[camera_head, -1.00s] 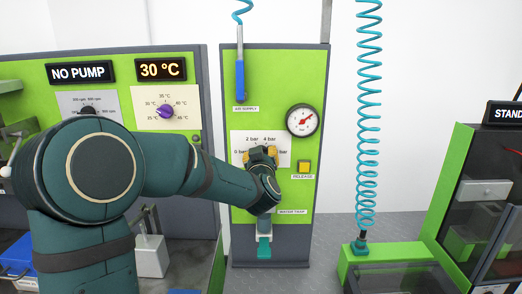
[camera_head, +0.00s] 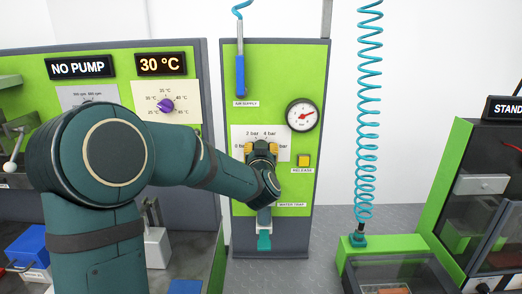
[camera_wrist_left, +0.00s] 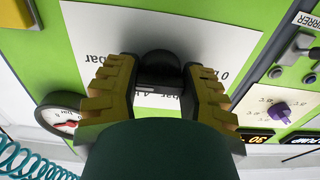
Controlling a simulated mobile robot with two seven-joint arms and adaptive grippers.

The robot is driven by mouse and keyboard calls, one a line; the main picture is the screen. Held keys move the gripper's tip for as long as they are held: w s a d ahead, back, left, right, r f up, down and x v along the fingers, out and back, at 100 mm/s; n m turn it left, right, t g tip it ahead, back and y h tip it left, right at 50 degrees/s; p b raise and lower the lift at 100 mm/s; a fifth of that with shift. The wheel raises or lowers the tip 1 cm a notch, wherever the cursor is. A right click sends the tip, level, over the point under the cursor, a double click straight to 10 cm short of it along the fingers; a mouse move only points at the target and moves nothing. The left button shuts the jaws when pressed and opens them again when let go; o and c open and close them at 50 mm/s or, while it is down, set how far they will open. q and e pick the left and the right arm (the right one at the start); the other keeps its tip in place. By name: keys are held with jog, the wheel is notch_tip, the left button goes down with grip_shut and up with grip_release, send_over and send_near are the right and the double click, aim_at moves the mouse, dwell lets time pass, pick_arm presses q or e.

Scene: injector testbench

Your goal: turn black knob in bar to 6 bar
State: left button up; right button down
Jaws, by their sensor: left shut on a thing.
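The black knob (camera_wrist_left: 158,70) sits on a white bar-scale plate (camera_wrist_left: 88,25) and shows between the gripper fingers in the left wrist view. In the head view, the plate (camera_head: 284,141) carries the marks "2 bar" and "4 bar"; my gripper covers the knob and part of the scale, so the knob's setting cannot be read. My left gripper (camera_head: 261,149) is at the plate, its yellow fingers on both sides of the knob, shut on it. The round pressure gauge (camera_head: 303,115) is up and to the right, with a red needle. My right gripper is not in view.
A yellow release button (camera_head: 303,160) is close to the right of my gripper. A blue air supply handle (camera_head: 240,77) hangs above on a hose. A purple temperature knob (camera_head: 166,105) is on the left panel. A coiled teal hose (camera_head: 368,120) hangs to the right.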

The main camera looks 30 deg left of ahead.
pick_arm(q)
jog(key=o, duration=1.2)
jog(key=v, duration=1.2)
jog(key=shift+a, duration=0.1)
